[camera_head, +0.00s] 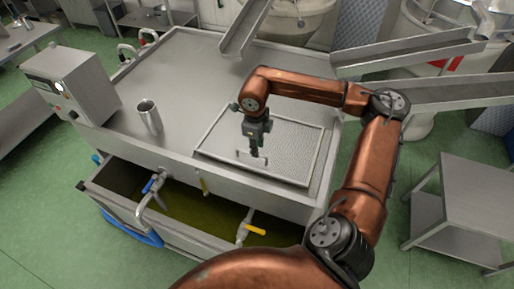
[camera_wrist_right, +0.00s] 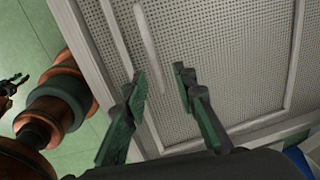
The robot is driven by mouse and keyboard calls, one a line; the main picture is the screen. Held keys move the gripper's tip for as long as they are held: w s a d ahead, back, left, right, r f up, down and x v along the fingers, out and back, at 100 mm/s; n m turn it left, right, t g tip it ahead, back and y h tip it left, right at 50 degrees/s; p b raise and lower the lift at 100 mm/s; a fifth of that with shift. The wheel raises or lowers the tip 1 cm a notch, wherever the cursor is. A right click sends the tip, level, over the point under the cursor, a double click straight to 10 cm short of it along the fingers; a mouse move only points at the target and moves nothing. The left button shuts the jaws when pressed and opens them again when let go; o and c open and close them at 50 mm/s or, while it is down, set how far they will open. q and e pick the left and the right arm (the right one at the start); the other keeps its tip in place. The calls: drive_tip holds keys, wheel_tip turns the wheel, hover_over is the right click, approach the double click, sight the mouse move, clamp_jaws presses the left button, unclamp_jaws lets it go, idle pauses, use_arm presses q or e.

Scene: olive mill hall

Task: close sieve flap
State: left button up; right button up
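The sieve flap (camera_head: 297,146) is a framed, perforated metal panel in the top of the steel tank. It looks flat or nearly so; I cannot tell whether it is flush. Its pale bar handle (camera_head: 240,158) lies near its left front edge. The handle also shows in the right wrist view (camera_wrist_right: 147,40), running down between the fingers. My right gripper (camera_head: 257,153) points down over the flap at the handle, with its fingers (camera_wrist_right: 163,78) apart. Contact with the handle is not clear. A small dark claw, perhaps my left gripper (camera_wrist_right: 12,84), shows at the wrist view's left edge.
Valves with yellow (camera_head: 256,231) and blue (camera_head: 149,186) handles are at the front trough. Metal chutes (camera_head: 405,52) reach in behind right. A steel side table (camera_head: 480,185) stands right.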

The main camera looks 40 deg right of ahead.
drive_tip(key=shift+f, duration=0.4)
drive_tip(key=shift+c, duration=0.4)
clamp_jaws()
drive_tip(key=c, duration=0.5)
unclamp_jaws()
drive_tip(key=o, duration=0.6)
